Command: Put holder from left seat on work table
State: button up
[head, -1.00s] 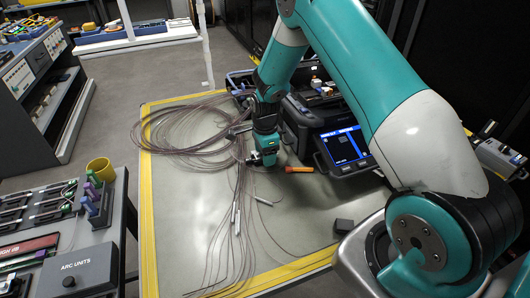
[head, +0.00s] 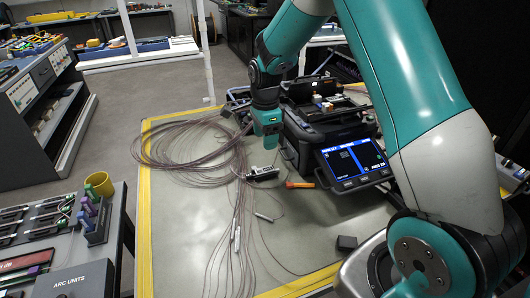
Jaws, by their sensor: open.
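A small dark and silver piece, which looks like the holder (head: 262,174), lies on the work table (head: 185,215) among the thin fibre cables, left of the splicer. My gripper (head: 270,143) is above it and apart from it, pointing down, with nothing seen between its fingers. The fingers are small and partly dark in this view. The black splicer (head: 345,150) has a lit blue screen, and its top is open. Its left seat cannot be made out clearly behind my arm.
Looped cables (head: 180,145) cover the table's back left. An orange-tipped tool (head: 299,185) lies beside the splicer, and a small dark block (head: 347,242) is near the front right. A side bench (head: 60,230) with a yellow cup (head: 99,183) stands at left.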

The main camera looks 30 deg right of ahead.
jog(key=s+a+r+n+y, duration=0.2)
jog(key=s+a+r+n, duration=0.9)
jog(key=s+a+n, duration=0.15)
jog(key=s+a+r+n+y, duration=0.1)
jog(key=s+a+r+n, duration=0.1)
jog(key=s+n, duration=0.5)
jog(key=s+a+r+n+y, duration=0.1)
jog(key=s+a+r+n, duration=0.1)
jog(key=s+a+n, duration=0.2)
jog(key=s+n, duration=0.3)
jog(key=s, duration=0.2)
jog(key=shift+s+a+r+n, duration=0.3)
jog(key=shift+s+n, duration=0.05)
